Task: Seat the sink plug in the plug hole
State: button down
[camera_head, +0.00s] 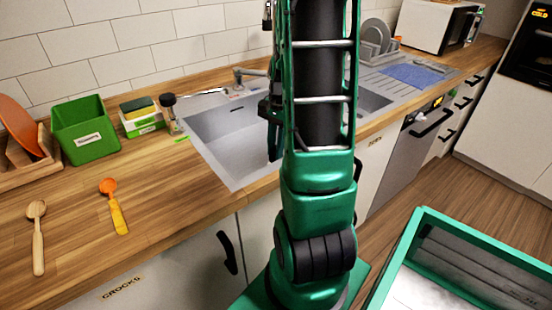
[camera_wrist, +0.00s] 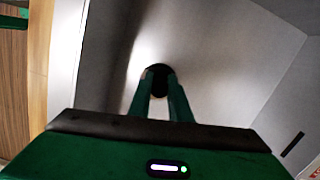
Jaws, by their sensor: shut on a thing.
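In the wrist view my gripper (camera_wrist: 159,88) reaches down into the grey sink basin (camera_wrist: 225,60), its two fingers close together. They are shut on the sink plug (camera_wrist: 158,69), of which a small dark round part shows at the fingertips. I cannot pick out the plug hole apart from this dark shape, nor tell whether the plug touches the basin floor. In the head view the basin (camera_head: 222,135) is left of my arm, which hides the fingertips and the plug.
A green caddy (camera_head: 85,130), a sponge box (camera_head: 141,117) and a small bottle (camera_head: 170,113) stand to the left. A wooden spoon (camera_head: 37,235) and an orange-yellow utensil (camera_head: 114,205) lie on the counter. A green-rimmed crate (camera_head: 399,252) is at lower right.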

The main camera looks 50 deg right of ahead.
jog(key=shift+w+d+f, duration=0.1)
jog(key=shift+d+f, duration=0.6)
jog(key=shift+d, duration=0.3)
jog(key=shift+f, duration=1.95)
jog(key=c, duration=1.6)
grip_release()
jog(key=shift+f, duration=0.1)
jog(key=shift+c, duration=0.2)
notch_tip(320, 180, up, 11)
jog(key=d, duration=0.1)
jog(key=s+a+r+n, duration=0.2)
jog(key=s+a+n, duration=0.4)
jog(key=s+a, duration=0.1)
jog(key=s+a+r+n+h, duration=0.1)
jog(key=s+a+r+n, duration=0.2)
jog(key=s+a+n, duration=0.3)
jog(key=a, duration=0.4)
jog(key=shift+s+a+r, duration=0.25)
jog(key=shift+s, duration=0.15)
